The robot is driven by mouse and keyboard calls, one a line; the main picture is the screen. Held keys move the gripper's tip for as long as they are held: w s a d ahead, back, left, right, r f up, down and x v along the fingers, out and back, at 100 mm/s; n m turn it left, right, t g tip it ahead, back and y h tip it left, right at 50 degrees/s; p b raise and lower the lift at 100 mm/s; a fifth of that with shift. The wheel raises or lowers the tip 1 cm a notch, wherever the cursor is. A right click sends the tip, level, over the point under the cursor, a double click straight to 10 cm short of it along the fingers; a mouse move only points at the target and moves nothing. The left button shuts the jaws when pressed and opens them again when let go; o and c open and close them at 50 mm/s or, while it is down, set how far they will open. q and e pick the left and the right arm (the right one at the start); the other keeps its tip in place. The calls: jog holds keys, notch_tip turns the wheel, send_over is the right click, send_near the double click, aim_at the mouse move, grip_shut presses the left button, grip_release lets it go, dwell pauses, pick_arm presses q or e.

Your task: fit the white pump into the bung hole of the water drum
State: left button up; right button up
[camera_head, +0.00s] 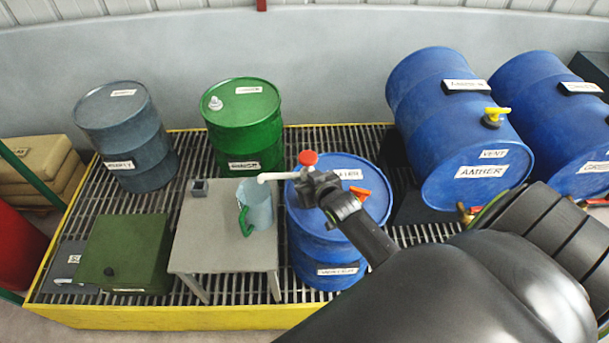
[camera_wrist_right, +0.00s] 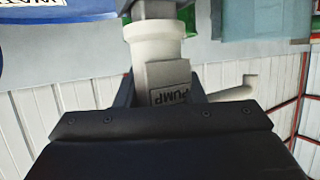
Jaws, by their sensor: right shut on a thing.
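The blue water drum (camera_head: 325,268) stands upright on the grating, with a "WATER" label on its side. My right gripper (camera_head: 316,188) is over the left part of the drum's top and shut on the white pump (camera_head: 276,177). The pump has a red knob on top and a spout pointing left. In the right wrist view the pump (camera_wrist_right: 152,50) sits between the fingers, its "PUMP" label facing the camera. The gripper and arm cover part of the lid; I cannot make out the bung hole or whether the pump touches the drum. My left gripper is out of view.
A grey table (camera_head: 205,232) with a pale jug (camera_head: 258,205) stands left of the drum. An orange piece (camera_head: 361,193) shows on the drum's lid. A green drum (camera_head: 245,125) stands behind; the blue amber drum (camera_head: 440,120) lies to the right.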

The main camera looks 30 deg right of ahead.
jog(key=shift+f, duration=0.2)
jog(key=o, duration=1.3)
jog(key=b+v, duration=0.2)
jog(key=v, duration=1.5)
jog(key=shift+s+b, duration=0.25)
jog(key=shift+b, duration=0.1)
